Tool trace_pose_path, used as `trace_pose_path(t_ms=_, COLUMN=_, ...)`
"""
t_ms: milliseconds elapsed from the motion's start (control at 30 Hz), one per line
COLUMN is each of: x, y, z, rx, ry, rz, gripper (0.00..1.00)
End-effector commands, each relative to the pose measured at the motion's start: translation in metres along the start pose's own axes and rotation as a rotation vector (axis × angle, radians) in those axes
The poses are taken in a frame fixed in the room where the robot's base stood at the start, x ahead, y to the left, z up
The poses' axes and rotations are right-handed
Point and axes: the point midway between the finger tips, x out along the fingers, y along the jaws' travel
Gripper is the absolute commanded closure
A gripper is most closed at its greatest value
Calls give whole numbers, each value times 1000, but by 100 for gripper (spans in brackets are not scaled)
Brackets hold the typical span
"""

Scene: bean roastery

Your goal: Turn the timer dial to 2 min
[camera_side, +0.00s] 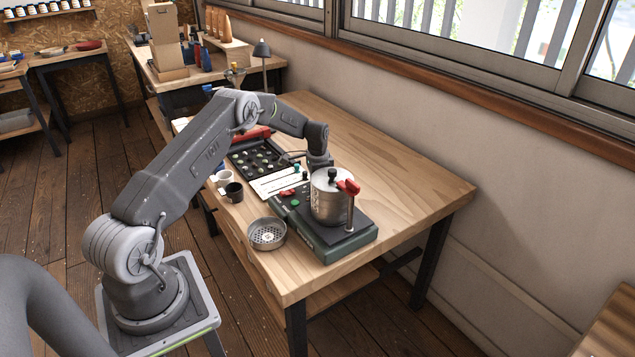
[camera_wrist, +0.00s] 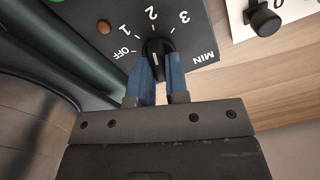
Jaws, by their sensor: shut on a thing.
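The timer dial (camera_wrist: 156,46) is a black knob on a dark panel in the wrist view, with OFF, 1, 2, 3 and MIN printed around it. A short white line on the knob stands nearly upright in the picture, roughly in line with the 2. My gripper (camera_wrist: 158,70) has its two blue fingers shut on the knob, one on each side. In the side view my gripper (camera_side: 318,163) reaches down behind the steel pot (camera_side: 328,203) at the far end of the green device (camera_side: 330,246). The dial cannot be made out there.
The pot, with a red-handled part (camera_side: 348,187), stands on the device close to my gripper. A perforated metal dish (camera_side: 266,234), cups (camera_side: 232,192), a white board (camera_side: 277,184) and a black tray (camera_side: 243,153) lie nearby. The table's right side (camera_side: 405,185) is clear.

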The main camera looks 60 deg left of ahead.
Motion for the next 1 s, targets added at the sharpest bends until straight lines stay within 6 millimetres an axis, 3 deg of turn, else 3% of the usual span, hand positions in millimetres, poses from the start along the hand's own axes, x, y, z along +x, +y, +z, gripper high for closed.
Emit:
trace_pose_path(t_ms=67, x=-1, y=0, z=0, rx=-1, ry=1, rz=-1, gripper=100)
trace_pose_path(t_ms=100, x=-1, y=0, z=0, rx=-1, ry=1, rz=-1, gripper=81)
trace_pose_path(t_ms=333, x=0, y=0, z=0, rx=-1, ry=1, rz=0, gripper=60)
trace_pose_path(t_ms=667, x=-6, y=0, z=0, rx=-1, ry=1, rz=-1, gripper=60)
trace_pose_path(t_ms=867, x=-38, y=-1, z=0, rx=-1, ry=3, rz=-3, gripper=60)
trace_pose_path(t_ms=1000, x=-71, y=-1, z=-1, rx=-1, ry=4, rz=-4, gripper=60)
